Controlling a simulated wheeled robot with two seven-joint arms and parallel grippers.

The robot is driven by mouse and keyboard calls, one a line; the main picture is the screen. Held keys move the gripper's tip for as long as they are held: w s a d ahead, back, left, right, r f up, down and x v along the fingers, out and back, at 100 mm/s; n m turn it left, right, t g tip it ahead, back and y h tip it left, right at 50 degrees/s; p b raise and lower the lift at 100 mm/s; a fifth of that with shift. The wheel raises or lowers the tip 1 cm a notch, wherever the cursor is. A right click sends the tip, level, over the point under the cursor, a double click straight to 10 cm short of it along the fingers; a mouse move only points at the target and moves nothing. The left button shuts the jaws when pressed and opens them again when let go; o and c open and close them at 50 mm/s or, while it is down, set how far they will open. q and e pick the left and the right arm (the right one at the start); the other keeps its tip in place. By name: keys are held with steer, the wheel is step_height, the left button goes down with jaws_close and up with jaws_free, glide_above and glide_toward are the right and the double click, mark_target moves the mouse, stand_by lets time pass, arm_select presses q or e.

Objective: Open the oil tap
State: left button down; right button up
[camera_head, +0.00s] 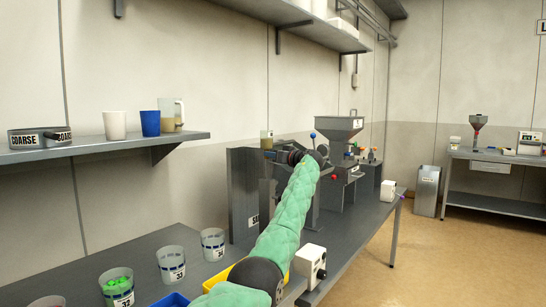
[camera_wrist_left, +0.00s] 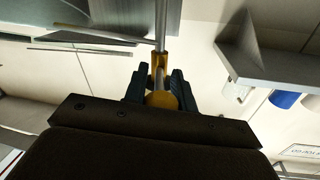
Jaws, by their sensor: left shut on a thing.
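The oil tap (camera_wrist_left: 160,98) shows in the left wrist view as a brass-yellow fitting at the end of a thin metal pipe (camera_wrist_left: 161,25). My left gripper (camera_wrist_left: 158,80) has its two dark fingers on either side of the fitting and is shut on it. In the head view my left gripper (camera_head: 283,156) is a small dark shape at the far end of my green-sleeved arm, beside a grey upright machine. The tap cannot be made out in the head view. My right gripper is not in view.
A wall shelf (camera_head: 100,147) holds cups and a jug at left. A grey hopper (camera_head: 339,128) stands behind my arm. Numbered cups (camera_head: 172,264), a yellow bin (camera_head: 222,277) and a white box (camera_head: 309,262) line the bench.

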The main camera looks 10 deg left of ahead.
arm_select(q)
steer(key=c, duration=1.2)
jaws_free()
steer(key=shift+w+d+f, duration=0.1)
steer(key=shift+d+f, duration=0.15)
steer(key=shift+a+r, duration=0.1)
steer(key=shift+r, duration=0.05)
steer(key=shift+s+d, duration=0.25)
steer(key=shift+d, duration=0.05)
steer(key=b+v, duration=0.1)
steer(key=v, duration=0.6)
steer(key=shift+d, duration=0.1)
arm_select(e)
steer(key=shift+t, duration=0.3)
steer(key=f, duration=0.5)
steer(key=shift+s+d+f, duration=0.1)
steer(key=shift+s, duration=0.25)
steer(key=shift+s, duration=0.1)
